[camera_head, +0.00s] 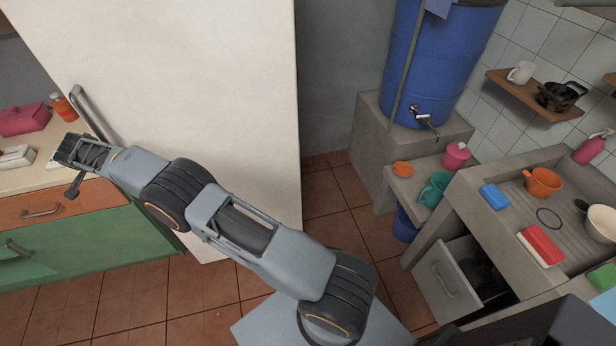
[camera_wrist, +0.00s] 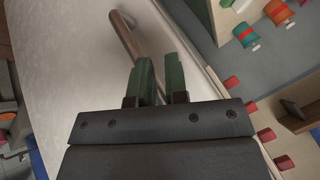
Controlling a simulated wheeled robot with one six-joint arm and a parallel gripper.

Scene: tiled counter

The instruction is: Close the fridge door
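The fridge is the tall white body (camera_head: 215,90) left of centre in the head view. Its long metal handle (camera_head: 90,108) stands near the left edge of the white face. In the wrist view the pale door (camera_wrist: 75,70) fills the left, with the handle (camera_wrist: 130,38) running down toward my fingers. My gripper (camera_head: 70,170) is by the handle's lower end, over the counter's front edge. I cannot tell whether a finger touches the handle or how far the door is open.
A counter (camera_head: 45,180) with a pink box (camera_head: 24,119) and an orange jar (camera_head: 63,107) is at left. A blue barrel (camera_head: 440,65) and a concrete sink (camera_head: 560,225) with an open drawer (camera_head: 447,280) are at right. Tiled floor (camera_head: 335,205) is free between.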

